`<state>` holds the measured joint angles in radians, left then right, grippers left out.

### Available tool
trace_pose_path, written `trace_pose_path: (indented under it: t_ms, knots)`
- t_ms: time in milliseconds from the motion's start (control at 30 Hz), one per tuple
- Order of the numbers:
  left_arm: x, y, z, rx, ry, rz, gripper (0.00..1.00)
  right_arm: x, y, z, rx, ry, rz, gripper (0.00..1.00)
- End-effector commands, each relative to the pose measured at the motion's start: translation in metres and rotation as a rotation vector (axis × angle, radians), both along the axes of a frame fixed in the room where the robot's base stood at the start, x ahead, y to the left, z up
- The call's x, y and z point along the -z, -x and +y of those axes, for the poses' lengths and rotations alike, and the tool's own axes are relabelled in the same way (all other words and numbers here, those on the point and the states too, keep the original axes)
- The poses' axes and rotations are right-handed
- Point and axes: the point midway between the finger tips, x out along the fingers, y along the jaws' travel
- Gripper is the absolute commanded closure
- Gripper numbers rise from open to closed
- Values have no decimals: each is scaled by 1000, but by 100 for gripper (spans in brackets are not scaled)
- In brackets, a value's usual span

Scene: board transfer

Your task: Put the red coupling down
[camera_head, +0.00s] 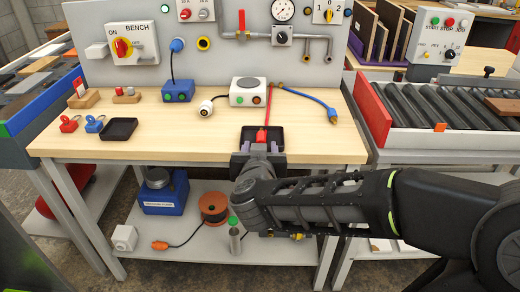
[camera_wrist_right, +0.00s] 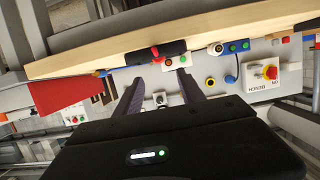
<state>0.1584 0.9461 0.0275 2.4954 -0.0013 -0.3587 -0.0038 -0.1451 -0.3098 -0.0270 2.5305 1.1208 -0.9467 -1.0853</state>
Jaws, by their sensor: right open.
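The red coupling (camera_head: 262,135), on the end of a red hose (camera_head: 269,105), is at a black tray (camera_head: 277,130) at the table's front edge. It appears to lie in the tray, though my gripper partly hides the near side. In the right wrist view the coupling (camera_wrist_right: 155,52) shows red against the dark tray (camera_wrist_right: 173,48), beyond the fingertips. My right gripper (camera_head: 260,148) is just in front of the tray. Its fingers (camera_wrist_right: 160,76) are spread with nothing between them. My left gripper is not in view.
Another black tray (camera_head: 118,130), red (camera_head: 69,124) and blue (camera_head: 94,125) padlocks are at left. The table middle (camera_head: 180,140) is clear.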

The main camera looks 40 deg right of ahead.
Motion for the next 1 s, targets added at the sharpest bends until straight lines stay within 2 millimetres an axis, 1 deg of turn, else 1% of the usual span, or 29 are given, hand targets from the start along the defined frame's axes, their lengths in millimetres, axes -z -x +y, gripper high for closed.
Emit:
trace_pose_path:
  t_ms: [467,567,667,767,800,867,900,933,967,1000]
  knots:
    - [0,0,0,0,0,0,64,1,-1,1,-3,0,2,54]
    - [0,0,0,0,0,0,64,10,-7,6,-23,-1,13,54]
    - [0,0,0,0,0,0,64,34,-20,20,-77,-7,45,54]
    - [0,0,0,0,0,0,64,80,-39,47,-173,-34,107,54]
    - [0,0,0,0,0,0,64,106,-44,62,-221,-57,144,54]
    - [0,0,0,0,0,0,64,152,-49,87,-299,-105,213,54]
    - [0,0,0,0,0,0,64,187,-46,106,-355,-148,270,54]
    - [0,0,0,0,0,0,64,214,-42,120,-395,-185,317,54]
    - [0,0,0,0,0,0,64,242,-34,135,-434,-226,368,54]
    - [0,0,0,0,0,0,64,279,-20,155,-480,-287,441,54]
